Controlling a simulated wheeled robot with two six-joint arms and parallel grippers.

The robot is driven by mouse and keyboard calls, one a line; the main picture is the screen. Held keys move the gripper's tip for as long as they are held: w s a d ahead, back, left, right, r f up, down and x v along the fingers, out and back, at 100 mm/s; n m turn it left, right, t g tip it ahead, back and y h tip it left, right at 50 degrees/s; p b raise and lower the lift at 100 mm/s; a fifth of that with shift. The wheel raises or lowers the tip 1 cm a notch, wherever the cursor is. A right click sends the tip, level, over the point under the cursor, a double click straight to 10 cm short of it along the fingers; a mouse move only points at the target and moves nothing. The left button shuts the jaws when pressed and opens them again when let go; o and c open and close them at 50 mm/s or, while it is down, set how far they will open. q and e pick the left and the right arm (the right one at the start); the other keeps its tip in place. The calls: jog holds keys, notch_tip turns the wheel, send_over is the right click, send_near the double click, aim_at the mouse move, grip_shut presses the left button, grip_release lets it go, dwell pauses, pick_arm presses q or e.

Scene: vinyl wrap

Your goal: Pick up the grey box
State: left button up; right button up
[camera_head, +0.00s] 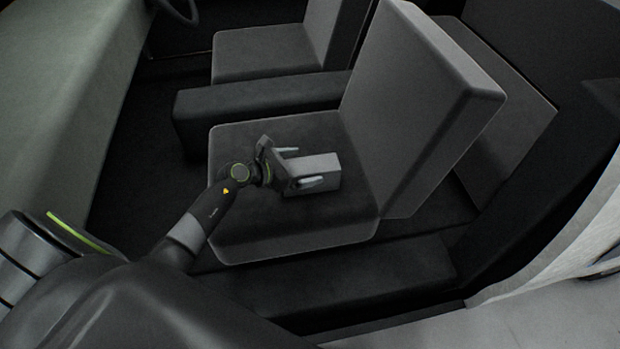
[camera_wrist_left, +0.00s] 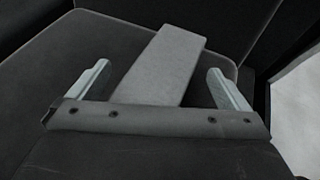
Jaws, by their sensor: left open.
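The grey box (camera_head: 318,166) lies on the cushion of the near car seat (camera_head: 240,235). It also shows in the left wrist view (camera_wrist_left: 165,66), as a long light-grey block slanting between the two fingers. My left gripper (camera_head: 300,168) is open at the left end of the box, one finger on either side of it. In the left wrist view the left gripper (camera_wrist_left: 160,80) has a gap on both sides of the box, and its palm hides the box's near end. I cannot tell whether a finger touches the box. My right gripper is not in view.
The near seat's backrest (camera_head: 415,85) rises just right of the box. A dark console (camera_head: 260,100) lies behind the cushion, with another seat (camera_head: 262,52) beyond it. A dark sill (camera_head: 350,285) runs along the front. The cushion around the box is clear.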

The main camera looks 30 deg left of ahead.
pick_arm(q)
jog(key=shift+w+d+f, duration=0.1)
jog(key=shift+w+d, duration=0.05)
jog(key=shift+w, duration=0.05)
jog(key=shift+s, duration=0.15)
jog(key=c, duration=2.1)
